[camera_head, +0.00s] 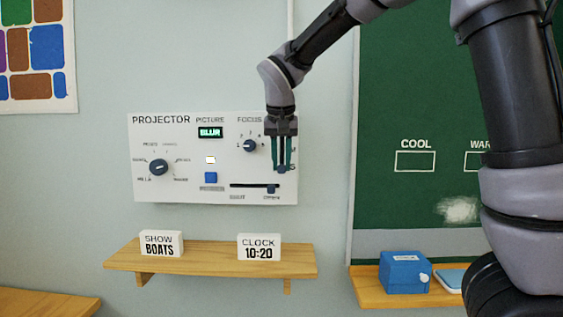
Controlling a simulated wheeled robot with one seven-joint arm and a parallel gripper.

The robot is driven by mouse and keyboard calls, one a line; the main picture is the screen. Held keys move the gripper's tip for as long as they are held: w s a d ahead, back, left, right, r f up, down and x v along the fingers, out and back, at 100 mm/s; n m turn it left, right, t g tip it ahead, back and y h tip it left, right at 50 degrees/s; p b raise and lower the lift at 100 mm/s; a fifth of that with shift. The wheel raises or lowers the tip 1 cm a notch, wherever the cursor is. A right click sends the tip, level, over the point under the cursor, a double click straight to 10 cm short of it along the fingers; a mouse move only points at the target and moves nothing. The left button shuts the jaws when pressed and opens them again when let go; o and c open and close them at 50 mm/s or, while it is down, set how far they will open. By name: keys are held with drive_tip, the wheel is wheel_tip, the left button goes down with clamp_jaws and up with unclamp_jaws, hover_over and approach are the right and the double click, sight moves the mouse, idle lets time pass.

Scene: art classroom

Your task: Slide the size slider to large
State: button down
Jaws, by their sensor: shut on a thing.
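The white projector panel (222,183) is on the wall, left of the chalkboard. My gripper (281,166) reaches down in front of the panel's upper right part. Its fingers are shut on a small dark blue knob (281,169), which seems to be the size slider's handle near the lower end of its vertical track. The fingers and palm hide most of that track and its title. A letter that looks like S stands right of the knob; the marks above it are hard to read.
A focus dial (250,146) is close left of my gripper. A horizontal slider (255,186) lies below it. The panel also bears a picture display (210,132), a blue button (210,178) and a larger dial (158,167). A wooden shelf (210,260) with two signs is underneath.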

drive_tip(key=shift+r, duration=0.1)
idle(0.3)
wheel_tip(320, 180, up, 10)
idle(0.3)
drive_tip(key=shift+w+r, duration=0.1)
drive_tip(key=c, duration=0.7)
unclamp_jaws()
drive_tip(key=v, duration=1)
drive_tip(key=shift+s+r, duration=0.3)
